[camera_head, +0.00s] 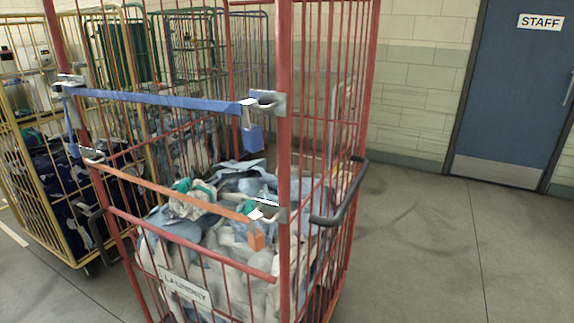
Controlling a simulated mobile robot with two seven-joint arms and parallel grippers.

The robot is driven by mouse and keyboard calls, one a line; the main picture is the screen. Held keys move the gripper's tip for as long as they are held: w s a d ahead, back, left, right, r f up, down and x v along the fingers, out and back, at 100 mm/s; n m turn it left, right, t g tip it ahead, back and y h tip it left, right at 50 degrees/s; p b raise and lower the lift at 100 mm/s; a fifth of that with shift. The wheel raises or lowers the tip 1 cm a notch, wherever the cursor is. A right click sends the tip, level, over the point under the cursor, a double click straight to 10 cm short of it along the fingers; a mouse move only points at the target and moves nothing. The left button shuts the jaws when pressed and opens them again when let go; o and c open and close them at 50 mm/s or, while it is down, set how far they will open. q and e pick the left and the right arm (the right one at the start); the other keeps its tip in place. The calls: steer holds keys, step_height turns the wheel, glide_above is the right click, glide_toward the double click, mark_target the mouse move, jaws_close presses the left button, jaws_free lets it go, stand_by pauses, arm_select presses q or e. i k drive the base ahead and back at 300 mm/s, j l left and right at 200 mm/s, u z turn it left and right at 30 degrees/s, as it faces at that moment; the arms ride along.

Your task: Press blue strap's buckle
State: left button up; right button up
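The blue strap (165,101) runs taut across the upper front of a red cage trolley (285,60). Its right end meets a grey metal buckle (268,103) on the right front post, and a short blue tail (252,138) hangs below it. Its left end meets a grey metal fitting (70,82) on the left post, with blue webbing hanging below. The buckle looks fastened, but its fine parts are too small to tell. An orange strap (180,196) crosses lower down to a similar buckle (268,212). Neither of my grippers shows.
The trolley holds crumpled laundry (225,255) and bears a laundry sign (186,291). A dark handle (342,198) juts from its right side. A yellow cage trolley (45,160) stands close at left. Open floor (430,255) lies at right, before a blue staff door (515,85).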

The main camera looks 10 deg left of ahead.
mark_target(56, 88)
steer(key=u, duration=1.6)
